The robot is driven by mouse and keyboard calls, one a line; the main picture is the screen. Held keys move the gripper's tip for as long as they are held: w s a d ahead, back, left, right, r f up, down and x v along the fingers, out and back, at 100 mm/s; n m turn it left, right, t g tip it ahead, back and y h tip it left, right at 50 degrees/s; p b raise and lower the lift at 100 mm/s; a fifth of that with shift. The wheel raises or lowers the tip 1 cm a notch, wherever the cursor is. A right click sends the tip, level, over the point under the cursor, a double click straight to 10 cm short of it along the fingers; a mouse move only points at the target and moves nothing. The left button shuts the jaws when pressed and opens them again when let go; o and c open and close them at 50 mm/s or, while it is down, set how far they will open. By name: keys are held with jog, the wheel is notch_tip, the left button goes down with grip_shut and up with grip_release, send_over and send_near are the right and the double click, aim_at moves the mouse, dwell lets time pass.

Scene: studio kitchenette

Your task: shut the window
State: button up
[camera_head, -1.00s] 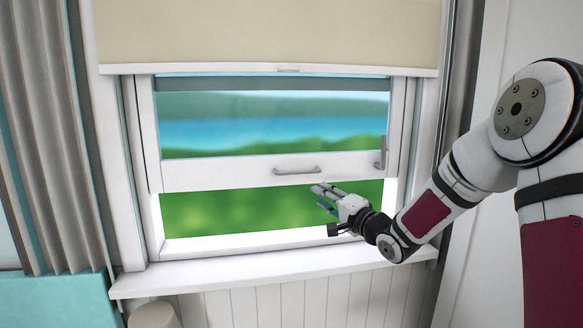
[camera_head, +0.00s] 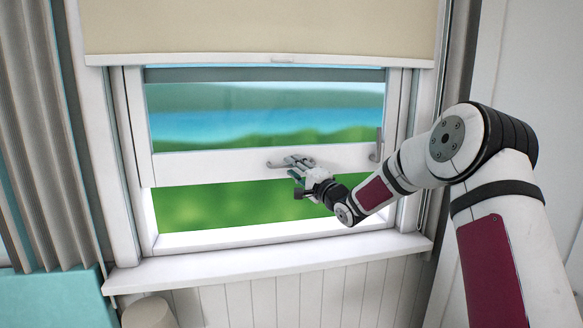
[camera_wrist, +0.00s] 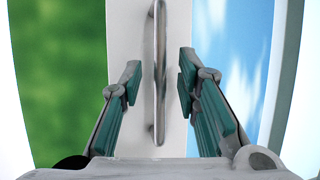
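The window's sliding sash (camera_head: 200,167) is raised, with a wide gap showing green outdoors between its bottom rail and the sill (camera_head: 200,265). A grey bar handle (camera_head: 275,162) sits on the bottom rail. My gripper (camera_head: 291,168) is at the handle in the head view and partly covers it. In the wrist view the handle (camera_wrist: 159,70) runs lengthwise between the two open fingers (camera_wrist: 160,82), with clear space on both sides. Neither finger appears to touch it.
A beige roller blind (camera_head: 260,28) hangs above the sash. A grey latch (camera_head: 377,145) is on the sash's right side. A grey curtain (camera_head: 45,140) hangs at the left. A teal surface (camera_head: 55,298) and a beige rounded object (camera_head: 150,312) stand below left.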

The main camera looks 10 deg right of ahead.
jog(key=shift+x, duration=0.85)
grip_shut()
jog(key=shift+f, duration=0.1)
